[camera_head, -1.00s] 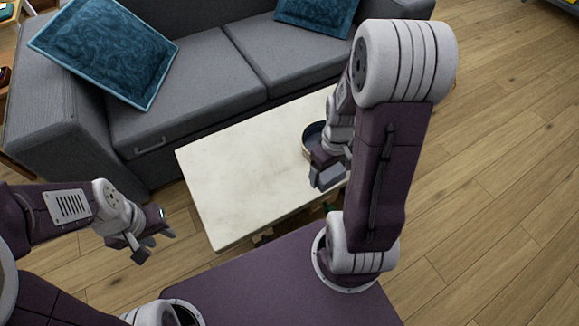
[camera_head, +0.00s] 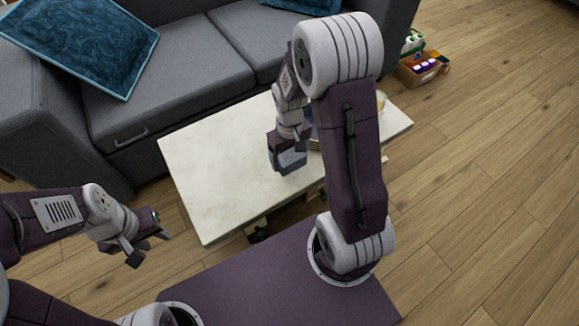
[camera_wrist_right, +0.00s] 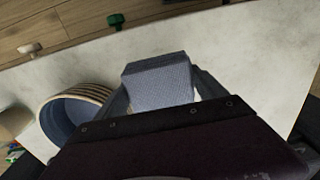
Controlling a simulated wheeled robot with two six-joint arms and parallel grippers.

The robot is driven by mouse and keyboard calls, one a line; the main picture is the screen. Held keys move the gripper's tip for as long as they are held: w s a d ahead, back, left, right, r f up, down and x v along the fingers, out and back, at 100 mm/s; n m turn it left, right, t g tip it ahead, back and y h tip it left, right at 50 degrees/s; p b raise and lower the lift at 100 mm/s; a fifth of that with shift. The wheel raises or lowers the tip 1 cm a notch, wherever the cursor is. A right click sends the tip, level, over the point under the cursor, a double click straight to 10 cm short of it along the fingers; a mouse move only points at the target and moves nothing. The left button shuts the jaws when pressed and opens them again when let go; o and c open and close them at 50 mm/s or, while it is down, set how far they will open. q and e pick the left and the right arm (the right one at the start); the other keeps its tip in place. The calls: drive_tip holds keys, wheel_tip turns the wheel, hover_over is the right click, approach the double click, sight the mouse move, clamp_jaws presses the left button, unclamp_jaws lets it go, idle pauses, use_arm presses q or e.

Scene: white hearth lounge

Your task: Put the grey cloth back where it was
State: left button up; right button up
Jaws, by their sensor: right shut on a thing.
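The grey cloth (camera_wrist_right: 160,82) is a small folded block between the fingers of my right gripper (camera_wrist_right: 162,95) in the right wrist view. In the head view the right gripper (camera_head: 286,162), shut on the cloth (camera_head: 292,161), is over the white marble-topped table (camera_head: 215,165), near its middle. I cannot tell whether the cloth touches the tabletop. My left gripper (camera_head: 146,250) is open and empty, off the table's front left corner.
A round bowl with a blue inside and striped rim (camera_wrist_right: 75,118) stands beside the right gripper, mostly hidden by my arm in the head view. The table's left part is clear. A grey sofa (camera_head: 180,85) stands behind; a filled basket (camera_head: 422,70) is on the floor at right.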

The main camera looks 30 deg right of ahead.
sight(289, 155)
wheel_tip(289, 155, down, 4)
drive_tip(key=b, duration=0.3)
drive_tip(key=shift+f, duration=0.15)
drive_tip(key=shift+r, duration=0.2)
drive_tip(key=shift+f, duration=0.15)
drive_tip(key=o, duration=1.4)
wheel_tip(289, 155, up, 12)
drive_tip(key=p, duration=0.6)
drive_tip(key=shift+r+p, duration=0.2)
drive_tip(key=shift+p, duration=0.2)
drive_tip(key=shift+m+t, duration=0.5)
drive_tip(key=shift+t, duration=0.1)
drive_tip(key=s+a, duration=0.1)
drive_tip(key=s, duration=0.1)
drive_tip(key=s+a, duration=0.2)
drive_tip(key=s, duration=0.1)
drive_tip(key=s+a, duration=0.2)
drive_tip(key=s, duration=0.1)
drive_tip(key=shift+s+r, duration=0.15)
drive_tip(key=shift+r, duration=0.15)
